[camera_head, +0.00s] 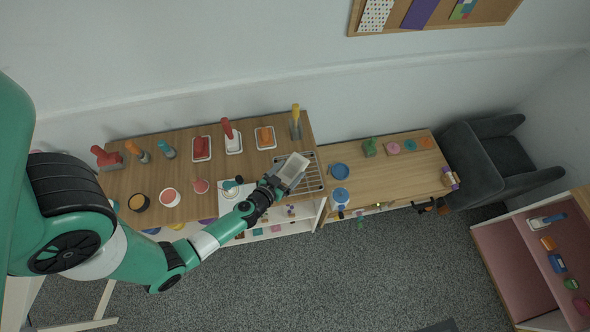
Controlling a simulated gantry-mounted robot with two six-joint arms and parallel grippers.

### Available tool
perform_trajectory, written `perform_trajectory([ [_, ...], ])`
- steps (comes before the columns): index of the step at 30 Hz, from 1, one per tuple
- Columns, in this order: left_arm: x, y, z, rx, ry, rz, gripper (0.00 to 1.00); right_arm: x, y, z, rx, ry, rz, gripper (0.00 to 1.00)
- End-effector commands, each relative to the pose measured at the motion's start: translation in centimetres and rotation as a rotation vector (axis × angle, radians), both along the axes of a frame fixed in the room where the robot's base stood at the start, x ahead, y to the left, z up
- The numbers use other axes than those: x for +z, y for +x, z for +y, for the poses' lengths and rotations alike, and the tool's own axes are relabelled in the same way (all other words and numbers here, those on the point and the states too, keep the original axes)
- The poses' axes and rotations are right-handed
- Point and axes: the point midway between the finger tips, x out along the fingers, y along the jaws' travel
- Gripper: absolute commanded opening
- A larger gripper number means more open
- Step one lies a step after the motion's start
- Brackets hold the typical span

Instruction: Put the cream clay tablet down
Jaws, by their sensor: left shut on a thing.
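The cream clay tablet (293,169) is a pale, flat rectangular slab, held tilted at the right end of the wooden table. My left gripper (279,182) is shut on its lower left end. Tablet and gripper overlap a dark wire rack (313,181) in the picture and hide part of it. I cannot tell whether the tablet touches the rack. My right gripper is not in view.
The wooden table (133,180) holds white trays with red and orange pieces, bowls and upright tools. A yellow-handled tool (296,119) stands behind the rack. A lower wooden bench (377,178) with blue dishes (340,171) is to the right.

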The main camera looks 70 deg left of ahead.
Motion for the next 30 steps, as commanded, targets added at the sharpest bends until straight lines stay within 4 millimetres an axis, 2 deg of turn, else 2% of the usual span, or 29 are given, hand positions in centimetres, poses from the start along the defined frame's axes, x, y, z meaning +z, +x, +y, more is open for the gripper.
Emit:
perform_trajectory([
  [1,-2.3,0.8,0.6,0.001,0.0,-0.001,0.19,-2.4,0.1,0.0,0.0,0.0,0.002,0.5],
  [5,-3.5,1.9,1.4,0.0,0.001,-0.001,0.19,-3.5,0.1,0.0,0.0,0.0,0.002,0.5],
  [11,-3.7,2.2,1.6,-0.001,-0.001,0.001,0.19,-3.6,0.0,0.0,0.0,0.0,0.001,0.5],
  [14,-5.4,2.9,2.1,0.0,-0.001,-0.001,0.19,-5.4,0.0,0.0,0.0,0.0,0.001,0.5],
  [18,-7.5,2.8,2.0,-0.001,-0.001,-0.001,0.19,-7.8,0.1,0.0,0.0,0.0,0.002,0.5],
  [30,-7.6,2.8,2.0,-0.001,0.0,0.001,0.19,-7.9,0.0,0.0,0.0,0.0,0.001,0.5],
])
